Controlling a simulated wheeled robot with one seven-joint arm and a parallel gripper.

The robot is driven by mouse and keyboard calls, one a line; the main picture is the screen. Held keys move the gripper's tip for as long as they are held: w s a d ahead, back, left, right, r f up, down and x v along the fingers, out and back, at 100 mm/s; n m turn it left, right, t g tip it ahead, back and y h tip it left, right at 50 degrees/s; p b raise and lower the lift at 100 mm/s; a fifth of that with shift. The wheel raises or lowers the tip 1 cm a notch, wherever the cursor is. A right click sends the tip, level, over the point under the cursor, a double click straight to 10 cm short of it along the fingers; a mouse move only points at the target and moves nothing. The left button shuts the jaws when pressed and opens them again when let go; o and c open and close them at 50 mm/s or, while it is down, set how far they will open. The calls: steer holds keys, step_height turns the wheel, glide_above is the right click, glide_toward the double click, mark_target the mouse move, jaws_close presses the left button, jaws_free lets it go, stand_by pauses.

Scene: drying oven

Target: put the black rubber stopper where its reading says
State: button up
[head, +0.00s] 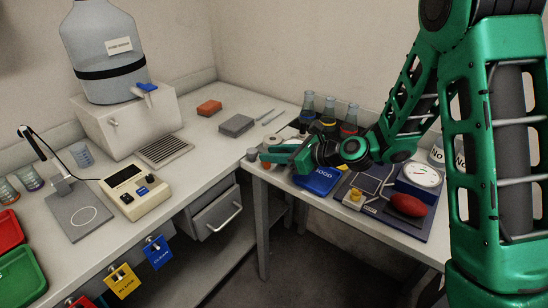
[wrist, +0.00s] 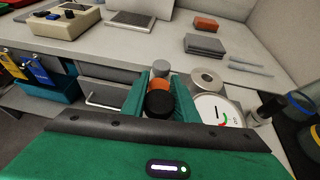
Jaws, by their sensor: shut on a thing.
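In the wrist view the black rubber stopper (wrist: 160,104) is between the two green fingers of my gripper (wrist: 160,98), which is shut on it. In the head view my gripper (head: 277,153) is low over the left end of the right-hand bench, and the stopper cannot be made out there. An orange stopper (wrist: 159,84) and a grey one (wrist: 161,68) stand just beyond the black one. A round white dial (wrist: 211,108) with green and red marks is right of the fingers. I cannot read a value on it.
A blue box (head: 317,181), another dial (head: 421,174) and a red bulb (head: 408,205) stand on the right bench, with flasks (head: 329,108) behind. The left bench holds a beige instrument (head: 135,192), a red tray (head: 8,229) and a green tray (head: 20,275). Coloured tags (head: 158,252) hang on its front.

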steer(key=shift+s+d+f, duration=0.1)
steer(key=shift+s+f, duration=0.25)
steer(key=shift+f, duration=0.9)
jaws_close()
steer(key=o, duration=0.8)
jaws_free()
steer(key=shift+w, duration=0.1)
steer(key=shift+w+r, duration=0.1)
steer(key=shift+r, duration=0.2)
